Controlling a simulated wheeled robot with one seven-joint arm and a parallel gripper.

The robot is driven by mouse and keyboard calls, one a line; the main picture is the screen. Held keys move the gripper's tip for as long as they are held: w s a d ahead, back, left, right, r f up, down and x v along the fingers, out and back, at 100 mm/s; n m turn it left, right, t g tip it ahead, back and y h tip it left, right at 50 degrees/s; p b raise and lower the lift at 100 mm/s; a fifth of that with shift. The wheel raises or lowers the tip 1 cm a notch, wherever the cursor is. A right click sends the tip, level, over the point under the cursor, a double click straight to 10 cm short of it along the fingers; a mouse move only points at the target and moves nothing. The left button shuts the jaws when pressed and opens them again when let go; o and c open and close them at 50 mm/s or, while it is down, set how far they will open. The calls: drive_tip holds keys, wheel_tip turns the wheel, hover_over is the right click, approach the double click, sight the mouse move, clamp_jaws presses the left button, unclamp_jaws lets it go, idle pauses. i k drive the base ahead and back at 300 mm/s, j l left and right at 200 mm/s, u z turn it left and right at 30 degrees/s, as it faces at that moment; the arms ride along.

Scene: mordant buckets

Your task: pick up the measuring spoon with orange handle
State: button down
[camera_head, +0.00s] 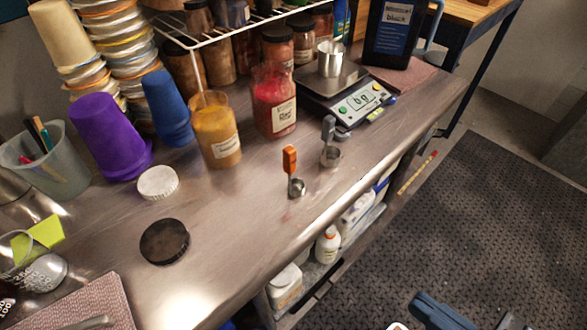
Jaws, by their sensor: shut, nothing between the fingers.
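The measuring spoon with the orange handle (290,161) is on the steel counter near its front edge. Its small metal cup (296,188) is at the near end, and the orange handle rises up from it. A second measuring spoon with a grey handle (328,131) stands just behind and to the right, apart from it. My gripper's fingers do not show. Only blue and white parts of my own body show at the bottom right edge, over the floor and well away from the spoons.
A yellow jar (214,141) and a red jar (274,112) stand behind the spoons. A scale (356,101) bears a metal cup. A black lid (164,242) and white lid (157,183) lie left. The counter in front of the orange-handled spoon is clear.

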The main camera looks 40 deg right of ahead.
sight(296, 186)
drive_tip(key=k+j+z, duration=0.1)
drive_tip(key=z, duration=0.3)
drive_tip(key=k+j+z, duration=0.1)
drive_tip(key=j+z, duration=0.25)
drive_tip(key=k+j+z, duration=0.1)
drive_tip(key=z, duration=0.3)
drive_tip(key=k+j+z, duration=0.1)
drive_tip(key=z, duration=0.25)
drive_tip(key=k, duration=0.05)
